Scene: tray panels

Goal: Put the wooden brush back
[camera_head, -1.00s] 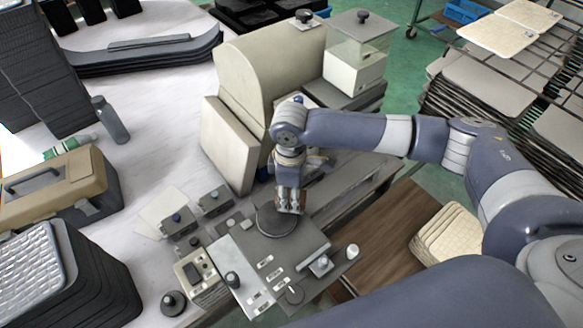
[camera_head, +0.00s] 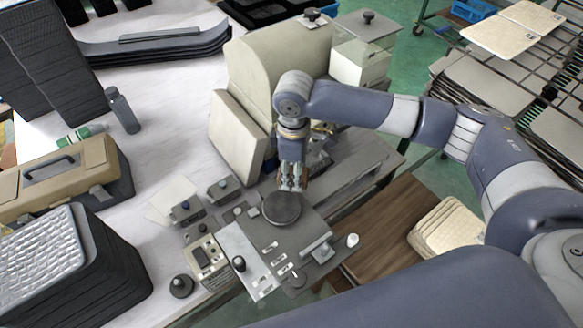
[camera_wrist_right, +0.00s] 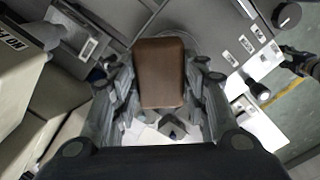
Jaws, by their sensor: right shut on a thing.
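The wooden brush (camera_wrist_right: 160,73) shows in the right wrist view as a brown block with rounded corners. It sits between the two fingers of my right gripper (camera_wrist_right: 160,95), which is shut on it. In the head view my right gripper (camera_head: 292,178) points down just behind a dark round disc (camera_head: 282,207) on the grey machine top. The brush cannot be made out there; the fingers hide it. Whether the brush touches the surface below is not clear. My left gripper is not seen in the head view.
A beige machine housing (camera_head: 273,75) stands close behind the right gripper. A control panel (camera_head: 262,262) with knobs and labels lies in front. A tan toolbox (camera_head: 62,178) and stacked dark trays (camera_head: 95,270) are at left. A dark, unclear shape (camera_wrist_right: 300,64) shows at the wrist view's right edge.

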